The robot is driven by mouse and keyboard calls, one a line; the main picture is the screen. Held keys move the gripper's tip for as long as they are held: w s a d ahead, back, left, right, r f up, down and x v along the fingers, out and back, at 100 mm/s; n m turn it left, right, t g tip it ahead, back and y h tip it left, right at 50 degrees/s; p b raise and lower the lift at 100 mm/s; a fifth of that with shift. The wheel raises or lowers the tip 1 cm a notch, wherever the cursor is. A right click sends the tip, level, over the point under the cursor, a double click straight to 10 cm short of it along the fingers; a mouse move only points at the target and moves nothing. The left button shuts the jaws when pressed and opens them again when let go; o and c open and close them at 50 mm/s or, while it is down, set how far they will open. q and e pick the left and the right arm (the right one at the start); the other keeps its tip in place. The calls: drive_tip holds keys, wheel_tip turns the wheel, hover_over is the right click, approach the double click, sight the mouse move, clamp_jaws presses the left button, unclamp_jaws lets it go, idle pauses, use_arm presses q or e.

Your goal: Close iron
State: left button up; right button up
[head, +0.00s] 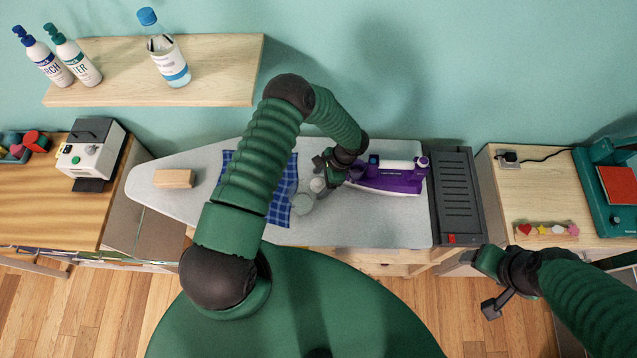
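A purple and white iron (398,180) lies on the grey ironing board (375,225), near its right end. My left gripper (326,172) is over the board, right at the iron's left end. My own wrist hides part of that end. I cannot tell whether the fingers touch the iron or are shut. My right gripper (488,284) is low at the right, in front of the board's right end, with its fingers apart and empty.

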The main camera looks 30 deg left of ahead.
sight(317, 183)
use_arm(q)
drive_tip(key=c, duration=1.4)
drive_tip(key=shift+r, duration=0.1)
drive_tip(key=shift+r+b, duration=0.45)
drive_tip(key=shift+s+d+r+b, duration=0.15)
drive_tip(key=shift+r+b, duration=0.25)
drive_tip(key=shift+r, duration=0.2)
drive_tip(key=shift+w+d+r+b, duration=0.1)
drive_tip(key=shift+r+b, duration=0.25)
drive_tip(key=shift+r, duration=0.2)
drive_tip(key=s+d+b, duration=0.1)
drive_tip(key=s+d, duration=0.1)
drive_tip(key=d, duration=0.2)
drive_tip(key=s+d+r+b, duration=0.1)
drive_tip(key=s+d+b, duration=0.1)
drive_tip(key=s+d, duration=0.1)
drive_tip(key=s+d+b, duration=0.1)
drive_tip(key=s+d, duration=0.2)
drive_tip(key=d, duration=0.2)
drive_tip(key=shift+s+d+r+b, duration=0.15)
drive_tip(key=shift+d+r+b, duration=0.1)
drive_tip(key=shift+b, duration=0.1)
drive_tip(key=shift+s+d+r, duration=0.1)
drive_tip(key=shift+s+d, duration=0.15)
drive_tip(key=shift+d, duration=0.05)
drive_tip(key=shift+a, duration=0.1)
